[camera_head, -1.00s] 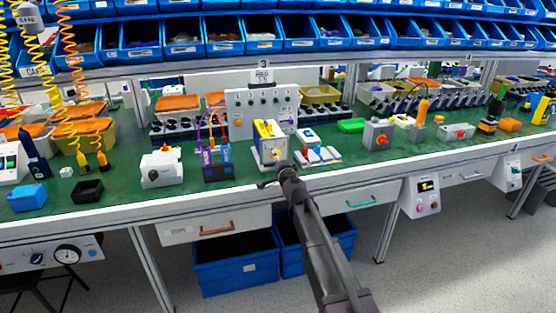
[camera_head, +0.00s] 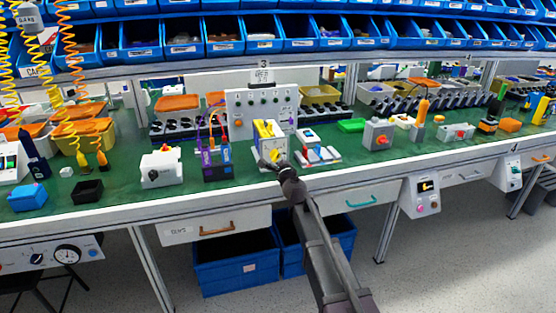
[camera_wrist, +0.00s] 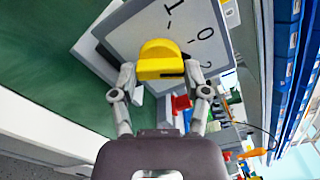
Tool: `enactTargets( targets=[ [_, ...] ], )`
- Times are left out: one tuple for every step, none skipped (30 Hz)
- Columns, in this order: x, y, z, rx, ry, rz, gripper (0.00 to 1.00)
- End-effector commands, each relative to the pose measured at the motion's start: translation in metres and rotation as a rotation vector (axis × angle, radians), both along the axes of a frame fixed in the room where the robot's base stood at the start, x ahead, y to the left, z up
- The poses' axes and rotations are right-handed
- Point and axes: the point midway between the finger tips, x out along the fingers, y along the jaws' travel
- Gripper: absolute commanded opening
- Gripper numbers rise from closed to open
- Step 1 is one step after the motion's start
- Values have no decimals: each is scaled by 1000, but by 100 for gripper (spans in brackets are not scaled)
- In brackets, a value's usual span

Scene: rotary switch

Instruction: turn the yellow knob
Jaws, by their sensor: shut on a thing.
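The yellow knob (camera_wrist: 160,62) sits on the pale face of a switch box (camera_wrist: 140,30), which carries a dial with printed marks such as 0 and 1. My gripper (camera_wrist: 160,73) has one finger on each side of the knob and is shut on it. In the head view, the switch box (camera_head: 267,133) with yellow sides stands near the bench's front edge, and my gripper (camera_head: 273,165) is at its front.
A purple and black device (camera_head: 216,160) stands left of the switch box. A white block with labelled parts (camera_head: 318,155) lies right. A grey box with a red button (camera_head: 378,135) is farther right. Blue crates (camera_head: 235,265) stand below the bench.

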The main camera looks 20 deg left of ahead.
Motion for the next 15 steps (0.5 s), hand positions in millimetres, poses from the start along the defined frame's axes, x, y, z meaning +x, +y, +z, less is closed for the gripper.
enactTargets(
  targets=[
    [2,1,0,35,21,0,12],
    [2,1,1,55,34,0,12],
    [2,1,1,83,51,0,12],
    [2,1,1,101,62,0,12],
    [2,1,1,119,73,0,12],
    [2,1,0,141,87,-1,12],
    [2,1,1,157,97,-1,12],
    [2,1,1,171,106,-1,12],
    [2,1,0,187,116,-1,12],
    [2,1,0,200,123,-1,12],
    [2,1,0,209,129,-1,12],
    [2,1,0,223,136,-1,12],
    [2,1,0,230,141,-1,12],
    [2,1,0,236,145,-1,12],
    [2,1,0,244,149,-1,12]
  ],
)
